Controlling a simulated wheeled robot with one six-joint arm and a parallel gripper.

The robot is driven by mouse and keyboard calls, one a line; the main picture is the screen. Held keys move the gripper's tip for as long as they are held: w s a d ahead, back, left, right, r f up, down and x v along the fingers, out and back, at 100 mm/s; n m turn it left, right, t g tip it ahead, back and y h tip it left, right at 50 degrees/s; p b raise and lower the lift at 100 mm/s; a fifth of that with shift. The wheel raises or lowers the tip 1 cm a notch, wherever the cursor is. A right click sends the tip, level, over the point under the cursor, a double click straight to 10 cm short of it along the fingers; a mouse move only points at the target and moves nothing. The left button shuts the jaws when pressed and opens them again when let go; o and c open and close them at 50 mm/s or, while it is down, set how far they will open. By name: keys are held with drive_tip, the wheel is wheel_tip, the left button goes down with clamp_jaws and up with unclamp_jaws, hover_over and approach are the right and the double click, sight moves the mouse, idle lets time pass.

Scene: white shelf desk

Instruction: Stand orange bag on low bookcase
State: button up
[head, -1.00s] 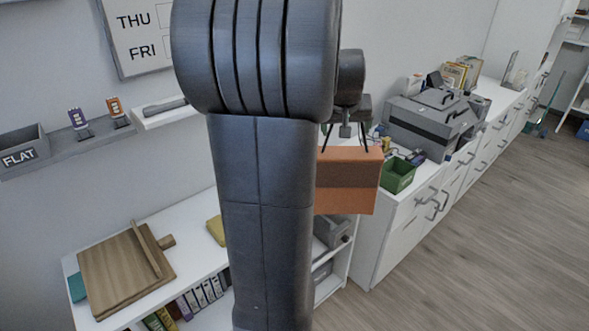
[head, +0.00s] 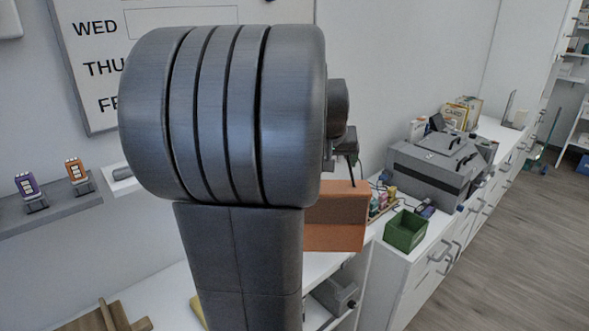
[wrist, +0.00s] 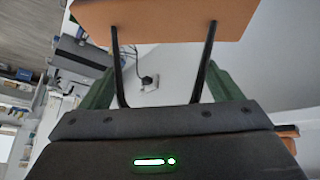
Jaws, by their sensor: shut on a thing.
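The orange bag (head: 336,222) hangs upright beyond my arm in the head view, its left side hidden by the arm. It also shows at the top of the wrist view (wrist: 165,18), with two black handle straps running from it toward my gripper. My gripper (head: 346,143) is above the bag and shut on it by the handle; the fingertips are largely hidden in the head view. The white low bookcase (head: 318,270) has its top behind and below the bag. My arm covers much of that top. The bag's height above it is unclear.
A green bin (head: 405,231) and a grey toolbox (head: 440,167) stand on the white cabinet to the right. A wooden board (head: 100,320) and a yellow item (head: 198,308) are on the bookcase. A grey wall shelf (head: 60,212) is at left.

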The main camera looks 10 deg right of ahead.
drive_tip(key=w+a+f+p, duration=0.1)
drive_tip(key=w+a+f, duration=0.2)
drive_tip(key=w+a, duration=0.3)
drive_tip(key=shift+w+f+p, duration=0.3)
drive_tip(key=shift+w+p, duration=0.1)
drive_tip(key=shift+w, duration=1.2)
drive_tip(key=f, duration=0.3)
drive_tip(key=shift+w+a, duration=0.15)
drive_tip(key=shift+w, duration=0.05)
drive_tip(key=shift+w+a+f, duration=0.1)
drive_tip(key=shift+f, duration=0.05)
drive_tip(key=o, duration=1.6)
